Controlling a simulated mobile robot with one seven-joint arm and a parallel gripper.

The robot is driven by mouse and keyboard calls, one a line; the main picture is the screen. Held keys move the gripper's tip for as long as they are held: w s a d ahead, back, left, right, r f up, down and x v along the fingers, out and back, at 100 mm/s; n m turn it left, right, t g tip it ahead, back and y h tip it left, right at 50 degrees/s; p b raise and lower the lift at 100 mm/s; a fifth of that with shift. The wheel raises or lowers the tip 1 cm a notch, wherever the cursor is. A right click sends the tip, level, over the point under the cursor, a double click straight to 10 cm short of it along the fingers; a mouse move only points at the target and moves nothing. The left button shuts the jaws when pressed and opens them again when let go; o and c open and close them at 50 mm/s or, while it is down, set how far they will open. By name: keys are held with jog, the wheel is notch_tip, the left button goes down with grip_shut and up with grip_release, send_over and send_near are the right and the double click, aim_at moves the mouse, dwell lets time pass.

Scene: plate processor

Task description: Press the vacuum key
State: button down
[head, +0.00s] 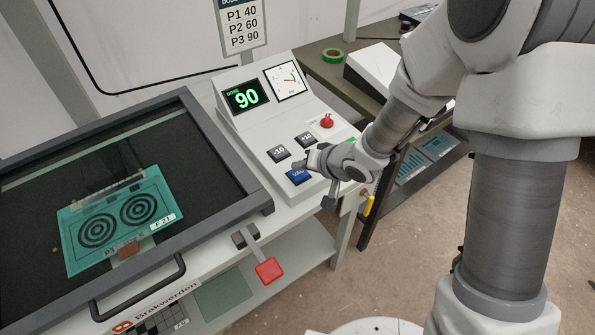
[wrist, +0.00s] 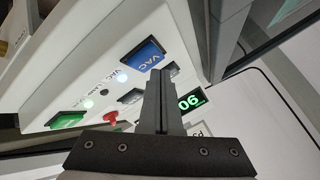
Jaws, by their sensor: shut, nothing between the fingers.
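The vacuum key is a blue key marked VAC (head: 298,177) at the lower end of the white control panel (head: 240,125). In the wrist view the blue VAC key (wrist: 143,54) shows just above my fingertips. My gripper (head: 300,164) is shut and empty, close over the panel by the blue key. In the wrist view the closed fingers (wrist: 158,74) point at the panel, near the key's edge. I cannot tell whether the fingertips touch the key.
Grey keys marked -10 (head: 279,153) and +10 (head: 305,139), a red knob (head: 327,121), a gauge (head: 286,80) and a display reading 90 (head: 246,95) share the panel. Left is a grey-framed glass lid (head: 190,125) with a teal plate (head: 75,255) under it. A red lever (head: 269,270) sticks out below.

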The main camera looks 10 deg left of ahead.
aim_at(301, 176)
jog(key=shift+f, duration=0.15)
dwell(0.5)
jog(key=shift+f, duration=0.3)
jog(key=shift+f+b, duration=0.2)
jog(key=shift+b, duration=0.15)
jog(key=shift+r, duration=0.15)
dwell(0.3)
jog(key=shift+r+p, duration=0.5)
jog(key=shift+p, duration=0.2)
notch_tip(301, 176, up, 6)
jog(key=p, duration=0.6)
